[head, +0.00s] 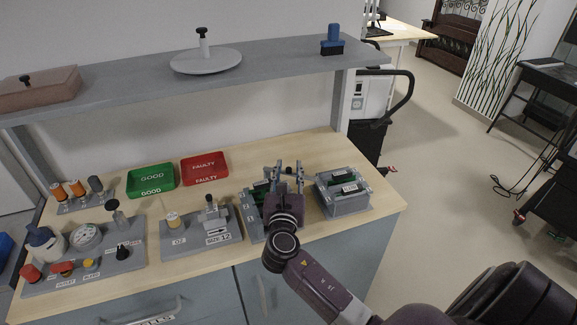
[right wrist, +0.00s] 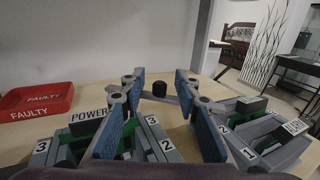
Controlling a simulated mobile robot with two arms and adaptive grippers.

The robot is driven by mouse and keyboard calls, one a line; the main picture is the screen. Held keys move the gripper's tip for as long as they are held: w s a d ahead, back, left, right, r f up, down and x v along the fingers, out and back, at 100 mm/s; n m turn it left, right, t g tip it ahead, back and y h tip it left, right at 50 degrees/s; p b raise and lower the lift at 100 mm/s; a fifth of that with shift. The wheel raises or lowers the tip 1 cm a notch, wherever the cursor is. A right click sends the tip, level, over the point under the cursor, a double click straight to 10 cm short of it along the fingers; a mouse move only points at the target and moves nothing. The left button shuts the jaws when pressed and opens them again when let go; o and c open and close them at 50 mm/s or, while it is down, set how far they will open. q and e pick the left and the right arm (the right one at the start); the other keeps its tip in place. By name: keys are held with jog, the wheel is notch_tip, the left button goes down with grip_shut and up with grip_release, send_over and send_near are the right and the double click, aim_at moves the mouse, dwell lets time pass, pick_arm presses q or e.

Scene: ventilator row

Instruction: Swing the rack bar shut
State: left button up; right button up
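My right gripper (head: 288,172) is open over the grey slotted rack (head: 258,216) on the bench. Its two blue-padded fingers are apart in the right wrist view (right wrist: 160,84), with nothing clamped between them. A grey bar with a black knob (right wrist: 160,88) shows beyond and between the fingers; it looks like the rack bar. The gripper mostly hides it in the head view, so I cannot tell its exact angle or whether a finger touches it. The rack has numbered slots and green boards, partly hidden by the gripper. My left gripper is not in view.
A grey unit with green boards (head: 344,198) stands just right of the rack. A red FAULTY tray (head: 205,176) and a green GOOD tray (head: 151,185) lie at the back. The OZ fixture (head: 190,243) is close on the left. A shelf (head: 130,82) overhangs the back.

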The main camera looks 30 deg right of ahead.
jog(key=shift+w+d, duration=0.15)
jog(key=shift+w, duration=0.1)
grip_shut()
dwell(0.3)
